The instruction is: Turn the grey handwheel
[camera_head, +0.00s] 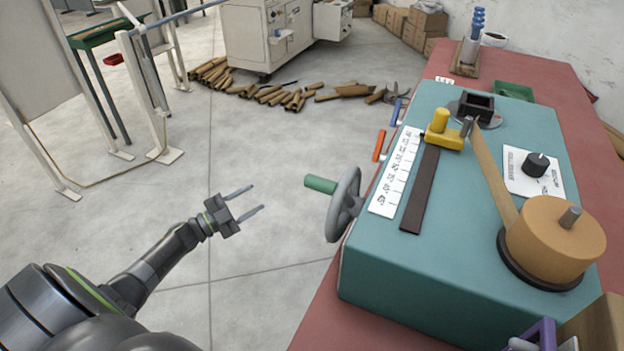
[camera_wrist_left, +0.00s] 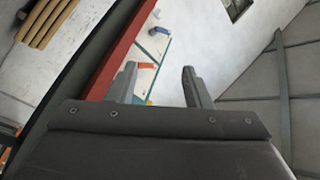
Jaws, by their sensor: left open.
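The grey handwheel (camera_head: 343,206) is mounted on the left side of the teal machine (camera_head: 400,275). Its green handle (camera_head: 320,184) sticks out to the left, near the top of the wheel. My left gripper (camera_head: 251,200) is open and empty, to the left of the handle and apart from it, with its fingers pointing right. In the left wrist view the open fingers (camera_wrist_left: 160,84) have nothing between them, and I cannot make out the handwheel there. My right gripper is not in view.
The machine stands on a red bench (camera_head: 350,325) and carries a brown roll (camera_head: 550,240), a yellow block (camera_head: 445,133) and a black knob (camera_head: 535,165). Brown tubes (camera_head: 290,98) lie on the floor by a white cabinet (camera_head: 262,40). The floor around my left gripper is clear.

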